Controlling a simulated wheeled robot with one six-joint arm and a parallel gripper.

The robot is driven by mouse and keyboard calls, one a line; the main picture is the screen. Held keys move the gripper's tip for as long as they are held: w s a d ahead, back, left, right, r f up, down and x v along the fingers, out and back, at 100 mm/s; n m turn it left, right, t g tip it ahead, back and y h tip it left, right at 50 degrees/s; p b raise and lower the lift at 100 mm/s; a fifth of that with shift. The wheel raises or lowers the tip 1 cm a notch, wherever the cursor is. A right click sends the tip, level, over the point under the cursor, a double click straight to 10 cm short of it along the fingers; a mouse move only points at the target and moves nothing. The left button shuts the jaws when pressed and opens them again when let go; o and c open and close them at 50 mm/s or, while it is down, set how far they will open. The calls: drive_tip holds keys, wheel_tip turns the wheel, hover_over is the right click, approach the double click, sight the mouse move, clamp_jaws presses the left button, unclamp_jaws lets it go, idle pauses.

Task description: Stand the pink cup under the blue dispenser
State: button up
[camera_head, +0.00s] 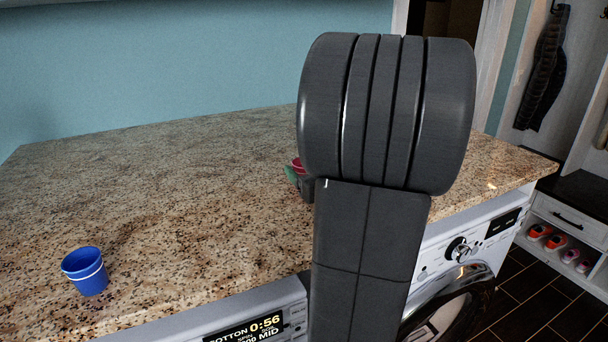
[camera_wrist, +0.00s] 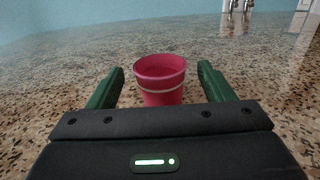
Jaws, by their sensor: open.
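The pink cup (camera_wrist: 161,82) stands upright on the speckled granite counter, between the two green fingers of my gripper (camera_wrist: 160,88) in the wrist view. The fingers are open, with a gap on each side of the cup. Its lower part is hidden behind my gripper's body. In the head view only a small bit of the cup (camera_head: 298,164) shows beside my arm, with a green finger next to it. No blue dispenser can be made out in either view; my arm hides part of the counter.
A blue cup (camera_head: 86,272) with a white band stands at the counter's front left. The granite counter (camera_head: 170,190) between it and my arm is clear. Washing machines (camera_head: 462,250) are below the front edge. Metal fittings (camera_wrist: 236,6) show at the far back in the wrist view.

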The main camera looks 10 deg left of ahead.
drive_tip(key=x, duration=0.4)
drive_tip(key=shift+w+a+p, duration=0.2)
drive_tip(key=shift+w+p, duration=0.1)
drive_tip(key=shift+p, duration=0.05)
drive_tip(key=c, duration=1.1)
